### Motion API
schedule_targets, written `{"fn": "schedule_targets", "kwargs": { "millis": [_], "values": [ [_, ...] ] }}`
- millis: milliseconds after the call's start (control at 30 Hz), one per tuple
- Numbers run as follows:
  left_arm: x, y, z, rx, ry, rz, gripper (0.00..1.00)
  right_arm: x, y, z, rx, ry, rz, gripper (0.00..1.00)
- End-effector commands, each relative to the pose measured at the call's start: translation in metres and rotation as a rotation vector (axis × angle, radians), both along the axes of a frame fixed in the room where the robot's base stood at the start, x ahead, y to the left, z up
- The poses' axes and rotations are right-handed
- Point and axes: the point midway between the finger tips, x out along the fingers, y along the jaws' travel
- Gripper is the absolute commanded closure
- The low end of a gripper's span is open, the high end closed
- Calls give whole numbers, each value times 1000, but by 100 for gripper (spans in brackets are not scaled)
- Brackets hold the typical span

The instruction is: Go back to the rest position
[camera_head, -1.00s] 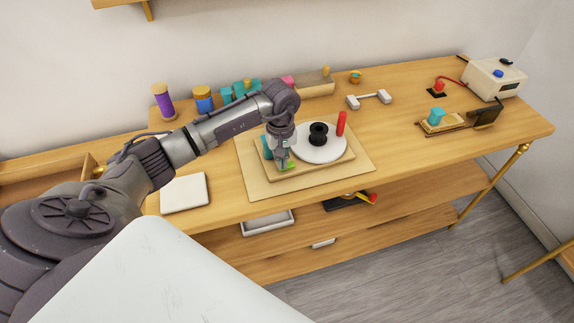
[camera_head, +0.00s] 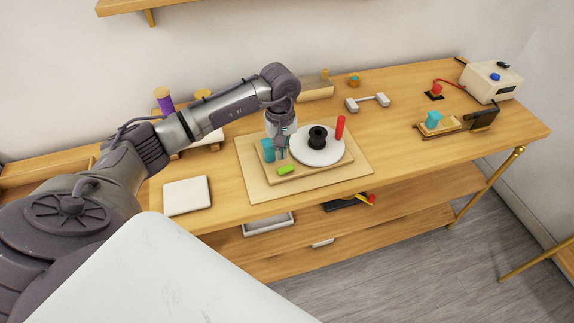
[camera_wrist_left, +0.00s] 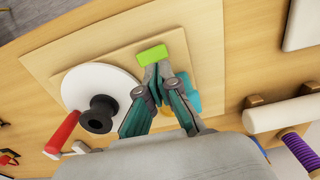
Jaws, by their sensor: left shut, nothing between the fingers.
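My left gripper (camera_head: 281,156) is shut and empty above the wooden tray (camera_head: 310,171) on the bench. It also shows in the left wrist view (camera_wrist_left: 158,70), fingertips together close to a green block. The green block (camera_head: 286,169) lies on the tray, below and just beyond the fingertips; it also shows in the left wrist view (camera_wrist_left: 152,55). A teal block (camera_head: 267,150) stands on the tray to the left of the gripper. My right gripper is not in view.
A white disc (camera_head: 329,153) with a black spool (camera_head: 317,138) and a red upright handle (camera_head: 340,126) is beside the gripper. A white square pad (camera_head: 187,195) lies left. Thread spools stand behind my arm. A beige box (camera_head: 491,80) stands at far right.

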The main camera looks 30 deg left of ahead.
Motion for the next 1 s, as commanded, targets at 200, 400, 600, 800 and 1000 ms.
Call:
{"fn": "schedule_targets", "kwargs": {
  "millis": [200,400,600,800,1000],
  "values": [
    [0,0,12,1,-1,-1,100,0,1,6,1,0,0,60],
    [0,0,11,0,0,0,100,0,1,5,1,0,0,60],
    [0,0,11,0,0,0,100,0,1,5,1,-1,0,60],
    [0,-35,2,-116,-33,16,100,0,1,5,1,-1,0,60],
    [-7,-168,8,-618,-96,175,100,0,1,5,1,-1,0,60]
  ]
}}
